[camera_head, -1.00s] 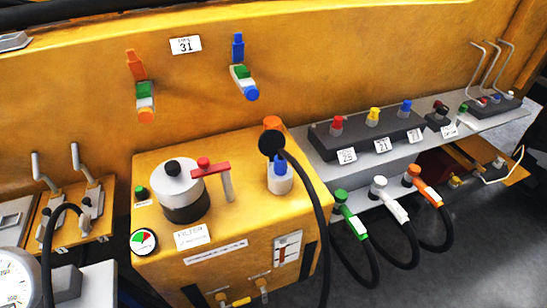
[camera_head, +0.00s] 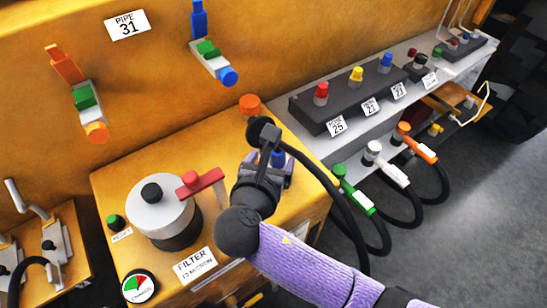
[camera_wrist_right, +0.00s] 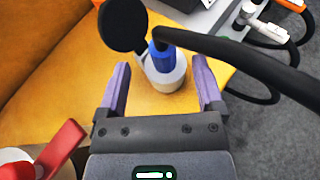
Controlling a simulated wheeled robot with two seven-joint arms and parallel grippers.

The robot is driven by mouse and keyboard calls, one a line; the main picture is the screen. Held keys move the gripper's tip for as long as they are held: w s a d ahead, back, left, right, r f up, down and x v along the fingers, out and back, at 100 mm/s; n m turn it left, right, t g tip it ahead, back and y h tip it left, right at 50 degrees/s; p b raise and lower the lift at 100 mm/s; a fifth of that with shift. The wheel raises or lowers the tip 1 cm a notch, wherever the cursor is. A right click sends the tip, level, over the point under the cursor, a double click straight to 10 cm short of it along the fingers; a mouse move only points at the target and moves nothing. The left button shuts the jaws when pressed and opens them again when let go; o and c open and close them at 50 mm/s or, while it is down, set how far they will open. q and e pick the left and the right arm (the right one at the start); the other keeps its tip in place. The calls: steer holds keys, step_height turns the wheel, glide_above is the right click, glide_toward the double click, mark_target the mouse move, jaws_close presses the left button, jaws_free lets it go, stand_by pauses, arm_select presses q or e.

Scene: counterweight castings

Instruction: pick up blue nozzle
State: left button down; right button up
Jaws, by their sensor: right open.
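The blue nozzle (camera_head: 278,157) sits in a light grey holder on the yellow filter cabinet (camera_head: 130,185), partly hidden behind my gripper in the head view. In the right wrist view the blue nozzle (camera_wrist_right: 161,57) stands in its grey round holder (camera_wrist_right: 165,78), with a black disc (camera_wrist_right: 124,25) and a thick black hose (camera_wrist_right: 235,55) above it. My right gripper (camera_head: 270,165) is open over the cabinet. In the wrist view its purple fingers (camera_wrist_right: 161,80) lie on either side of the holder, with gaps visible. My left gripper is not in view.
A white filter pot (camera_head: 160,212) with a red handle (camera_head: 200,182) stands left of my gripper. Green (camera_head: 352,190), white (camera_head: 385,163) and orange (camera_head: 415,142) nozzles with hoses hang at the right. The black hose arches close to my gripper.

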mark_target(277, 152)
steer(key=b+x, duration=0.1)
steer(key=x, duration=0.1)
steer(key=b+x, duration=0.1)
steer(key=x, duration=0.2)
steer(key=shift+s+f, duration=0.1)
steer(key=shift+f, duration=0.25)
steer(key=shift+w+d, duration=0.15)
steer(key=shift+w, duration=0.15)
steer(key=c, duration=0.4)
jaws_close()
